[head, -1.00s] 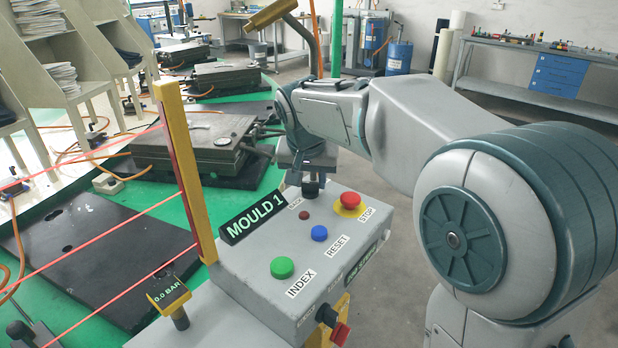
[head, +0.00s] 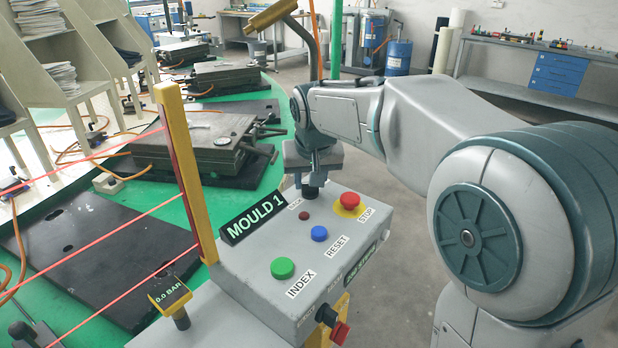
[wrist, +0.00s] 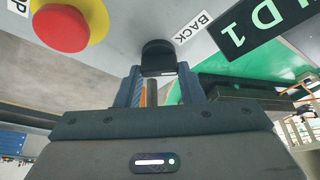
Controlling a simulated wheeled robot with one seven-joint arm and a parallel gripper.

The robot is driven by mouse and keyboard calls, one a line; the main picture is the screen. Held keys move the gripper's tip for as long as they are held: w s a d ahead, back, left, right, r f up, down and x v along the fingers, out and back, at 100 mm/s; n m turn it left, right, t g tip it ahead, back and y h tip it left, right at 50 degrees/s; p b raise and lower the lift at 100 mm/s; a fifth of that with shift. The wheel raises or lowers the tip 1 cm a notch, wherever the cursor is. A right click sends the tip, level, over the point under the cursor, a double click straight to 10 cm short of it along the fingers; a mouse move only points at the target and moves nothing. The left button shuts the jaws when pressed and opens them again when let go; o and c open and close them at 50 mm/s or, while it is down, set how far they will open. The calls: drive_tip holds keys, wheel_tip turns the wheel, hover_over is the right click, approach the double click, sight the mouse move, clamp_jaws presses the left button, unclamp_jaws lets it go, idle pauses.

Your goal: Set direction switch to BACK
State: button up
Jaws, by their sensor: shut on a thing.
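The direction switch is a black knob (head: 310,191) at the far corner of the grey control box (head: 240,275). In the wrist view the knob (wrist: 158,56) stands between my fingertips, with a BACK label (wrist: 193,28) beside it. My gripper (wrist: 160,76) is shut on the knob, a finger on each side. In the head view my gripper (head: 312,172) comes down over the knob and hides its upper part. The knob's pointing direction cannot be read clearly.
On the box are a red STOP button (head: 350,201) on yellow, a blue RESET button (head: 319,233), a green INDEX button (head: 282,268), a small red lamp (head: 304,216) and a MOULD 1 sign (head: 254,219). A yellow post (head: 186,175) with red beams stands at left.

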drive_tip(key=o, duration=1)
drive_tip(key=p+v, duration=0.1)
drive_tip(key=v, duration=1.2)
drive_tip(key=shift+s+r, duration=0.15)
drive_tip(key=shift+r, duration=0.25)
